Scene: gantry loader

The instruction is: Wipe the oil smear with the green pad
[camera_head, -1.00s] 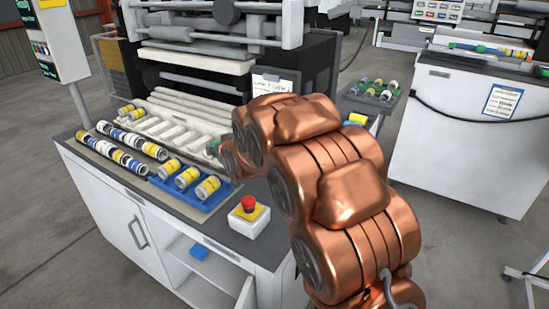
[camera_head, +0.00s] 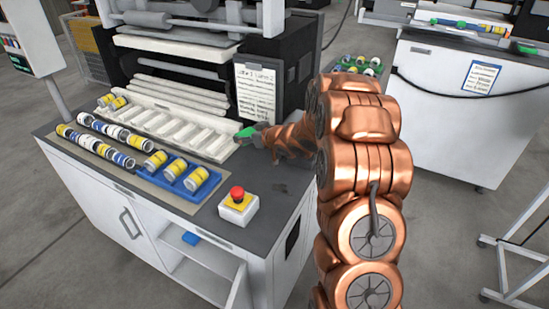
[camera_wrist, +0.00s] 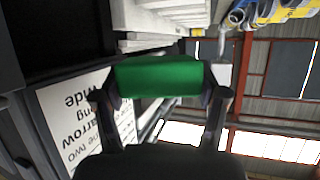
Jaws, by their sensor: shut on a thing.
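My gripper (camera_head: 258,136) is shut on the green pad (camera_head: 244,132). The pad is held at the right end of the white slotted tray, over the back of the counter. In the wrist view the green pad (camera_wrist: 157,77) sits squarely between both fingers (camera_wrist: 160,98). A small dark mark, which looks like the oil smear (camera_head: 280,188), lies on the grey counter top (camera_head: 262,208) right of the red button, in front of my arm. The pad is apart from this mark.
A red stop button (camera_head: 237,193) on a white and yellow box stands at the counter's front edge. A blue tray (camera_head: 187,187) with yellow cans and rows of cans lie left. A paper sign (camera_head: 255,90) stands behind my gripper. A cabinet door hangs open below.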

